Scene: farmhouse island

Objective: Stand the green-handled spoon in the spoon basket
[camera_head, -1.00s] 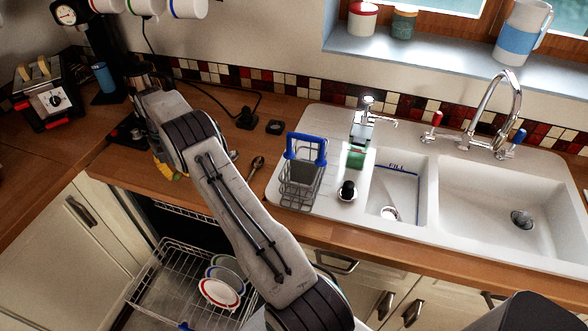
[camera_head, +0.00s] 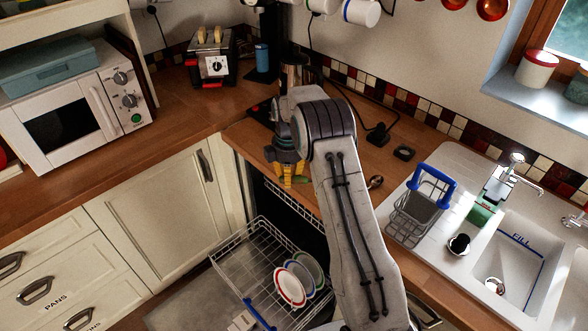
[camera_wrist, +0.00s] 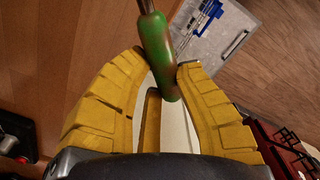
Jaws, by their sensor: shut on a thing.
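The green-handled spoon (camera_wrist: 157,42) is between the yellow fingers of my gripper (camera_wrist: 160,66) in the wrist view, held by its green handle. The spoon's far end runs out of the top of that view. In the head view my gripper (camera_head: 288,170) points down by the worktop's front edge, left of my arm, with a bit of green (camera_head: 298,180) at its fingers. The spoon basket (camera_head: 413,216) is a grey wire caddy with a blue handle, upright on the white drainer, to the right of my gripper and apart from it.
A metal spoon (camera_head: 376,182) lies on the worktop (camera_head: 355,158) between my arm and the basket. A dark stopper (camera_head: 459,244) and a green soap bottle (camera_head: 482,213) stand right of the basket. Below is an open dishwasher rack (camera_head: 245,258) with several plates.

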